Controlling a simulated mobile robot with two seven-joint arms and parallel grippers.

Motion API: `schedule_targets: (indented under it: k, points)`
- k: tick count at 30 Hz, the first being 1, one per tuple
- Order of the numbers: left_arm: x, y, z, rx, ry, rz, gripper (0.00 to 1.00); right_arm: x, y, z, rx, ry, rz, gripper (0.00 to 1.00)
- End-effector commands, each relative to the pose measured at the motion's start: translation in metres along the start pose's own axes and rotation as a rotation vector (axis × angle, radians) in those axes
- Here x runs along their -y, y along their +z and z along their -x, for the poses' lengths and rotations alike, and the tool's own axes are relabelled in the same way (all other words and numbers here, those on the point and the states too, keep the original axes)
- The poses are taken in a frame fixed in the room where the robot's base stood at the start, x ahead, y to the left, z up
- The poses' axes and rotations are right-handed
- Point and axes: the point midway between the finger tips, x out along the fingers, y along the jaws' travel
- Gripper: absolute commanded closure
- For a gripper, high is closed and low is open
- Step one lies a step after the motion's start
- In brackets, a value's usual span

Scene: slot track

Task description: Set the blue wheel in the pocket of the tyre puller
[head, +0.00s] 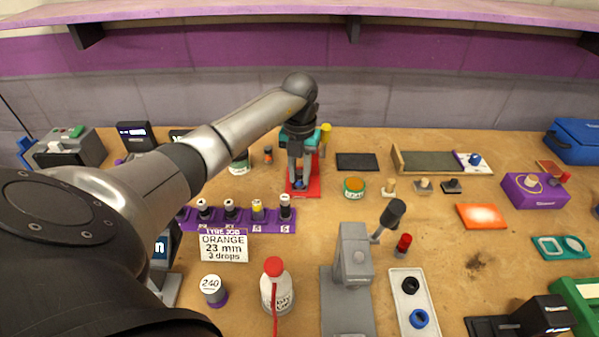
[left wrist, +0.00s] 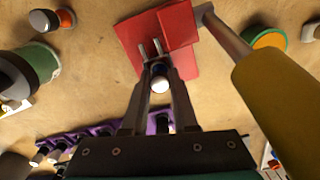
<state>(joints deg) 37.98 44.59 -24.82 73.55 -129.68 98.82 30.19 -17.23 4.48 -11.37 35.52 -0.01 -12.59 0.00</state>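The tyre puller has a red base (head: 312,187) at the back middle of the bench and a yellow-handled lever (head: 325,131). In the left wrist view its red body (left wrist: 181,24) is at the top, with two metal pins and the yellow handle (left wrist: 278,88) at the right. My left gripper (head: 299,181) points down over the red base. Its fingers are closed around a small wheel (left wrist: 159,77), dark blue with a pale end, which also shows blue in the head view (head: 299,184). Whether the wheel touches the pocket is hidden. My right gripper is not in view.
A grey press (head: 350,270) and a white tray (head: 411,300) with black and blue rings stand nearer.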

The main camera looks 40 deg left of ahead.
Motion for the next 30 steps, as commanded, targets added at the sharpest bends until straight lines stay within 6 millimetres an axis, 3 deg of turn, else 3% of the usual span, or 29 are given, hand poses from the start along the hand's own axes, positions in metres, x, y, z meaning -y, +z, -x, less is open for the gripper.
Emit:
schedule_targets:
  k: [1,9,19,23,30]
  points:
    - [0.0,0.0,0.0,0.0,0.0,0.001,0.68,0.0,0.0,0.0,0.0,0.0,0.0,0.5]
    - [0.0,0.0,0.0,0.0,0.0,0.0,0.38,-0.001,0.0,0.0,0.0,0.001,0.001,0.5]
    - [0.0,0.0,0.005,0.001,0.0,0.0,0.38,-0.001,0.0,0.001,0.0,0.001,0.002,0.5]
    - [0.0,0.001,0.024,0.003,0.0,0.001,0.38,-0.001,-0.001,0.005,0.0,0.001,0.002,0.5]
    - [-0.001,0.001,0.082,0.005,0.001,0.0,0.38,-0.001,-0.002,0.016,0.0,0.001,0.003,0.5]
